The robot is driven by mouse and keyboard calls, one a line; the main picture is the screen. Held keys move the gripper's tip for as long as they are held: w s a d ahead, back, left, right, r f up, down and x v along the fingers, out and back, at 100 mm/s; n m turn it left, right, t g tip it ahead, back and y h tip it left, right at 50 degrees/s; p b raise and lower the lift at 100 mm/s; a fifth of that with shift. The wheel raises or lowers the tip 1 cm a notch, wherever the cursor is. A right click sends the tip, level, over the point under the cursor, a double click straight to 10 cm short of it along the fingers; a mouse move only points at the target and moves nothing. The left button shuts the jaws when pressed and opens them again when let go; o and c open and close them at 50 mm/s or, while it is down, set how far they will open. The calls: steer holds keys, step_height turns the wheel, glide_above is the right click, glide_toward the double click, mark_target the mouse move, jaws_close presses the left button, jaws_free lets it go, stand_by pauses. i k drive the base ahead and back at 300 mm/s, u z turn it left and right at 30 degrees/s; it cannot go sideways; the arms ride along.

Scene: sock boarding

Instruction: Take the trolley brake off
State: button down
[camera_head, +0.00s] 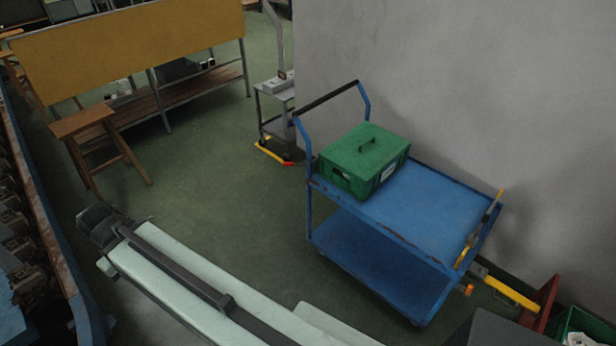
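A blue two-shelf trolley (440,207) stands against the grey wall, right of centre, with a dark push handle (327,97) at its left end. A bar with yellow ends (479,230) runs along its right end. Low beside that end are a yellow bar (510,292) and a small orange piece (469,290). I cannot tell which of these is the brake, or how it is set. My pale arm crosses the lower left, ending in a dark block, well apart from the trolley. No gripper fingers can be made out.
A green lidded box (364,158) sits on the trolley's top shelf. A wooden stool (100,145) and yellow-panelled bench (130,55) stand at upper left. A small grey stand (275,100) is behind the trolley. Green floor is clear between stool and trolley.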

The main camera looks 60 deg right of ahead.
mark_target(305, 164)
steer(key=u, duration=0.15)
steer(key=i, duration=0.9)
steer(key=z, duration=0.05)
